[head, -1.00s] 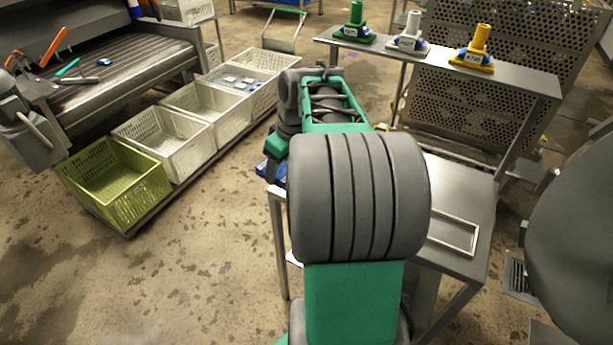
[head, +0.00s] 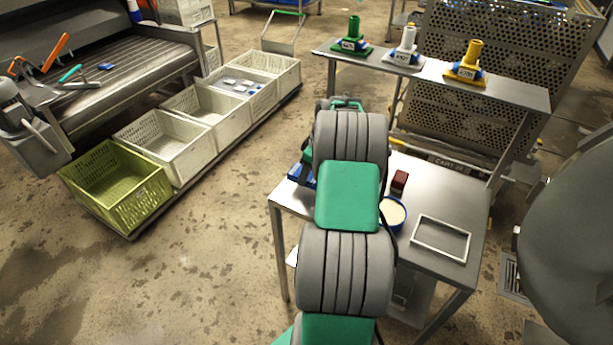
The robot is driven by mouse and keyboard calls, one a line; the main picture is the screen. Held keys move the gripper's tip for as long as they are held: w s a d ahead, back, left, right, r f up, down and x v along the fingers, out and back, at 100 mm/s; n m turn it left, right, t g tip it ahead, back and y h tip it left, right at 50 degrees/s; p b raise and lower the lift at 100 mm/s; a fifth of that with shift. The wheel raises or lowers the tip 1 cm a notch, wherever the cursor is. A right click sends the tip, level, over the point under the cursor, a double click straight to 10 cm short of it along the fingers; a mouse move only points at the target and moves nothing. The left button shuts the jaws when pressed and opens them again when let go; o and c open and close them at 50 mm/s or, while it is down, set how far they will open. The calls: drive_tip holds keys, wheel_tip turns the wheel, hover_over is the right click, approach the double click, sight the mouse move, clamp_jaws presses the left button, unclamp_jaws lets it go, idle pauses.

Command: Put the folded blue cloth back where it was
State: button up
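A small blue patch (head: 302,176) shows at the left end of the steel table (head: 420,180), beside a green part of my arm. It may be the folded blue cloth, but too little shows to be sure. My arm covers the rest of it. My gripper is hidden behind my own arm links, so its fingers and anything between them cannot be seen. A thin rectangular frame (head: 441,238) lies on the right part of the table, with bare metal inside it.
A blue-rimmed round tub (head: 393,214) and a dark red block (head: 399,182) stand beside my arm. Green (head: 352,38), white (head: 406,48) and yellow (head: 468,66) handled items stand on the shelf behind. Crates (head: 115,187) line the left floor. A large grey rounded body (head: 575,235) is at right.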

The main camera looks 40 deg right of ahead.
drive_tip(key=shift+w+f, duration=0.3)
drive_tip(key=shift+f, duration=0.05)
drive_tip(key=p+x, duration=0.1)
drive_tip(key=x, duration=0.2)
drive_tip(key=shift+s+d+f+p, duration=0.15)
drive_tip(key=shift+s+f+p, duration=0.05)
drive_tip(key=shift+p, duration=0.15)
drive_tip(key=shift+f, duration=0.1)
drive_tip(key=shift+f, duration=0.1)
drive_tip(key=shift+f+b, duration=0.15)
drive_tip(key=shift+b, duration=0.25)
drive_tip(key=o, duration=1.3)
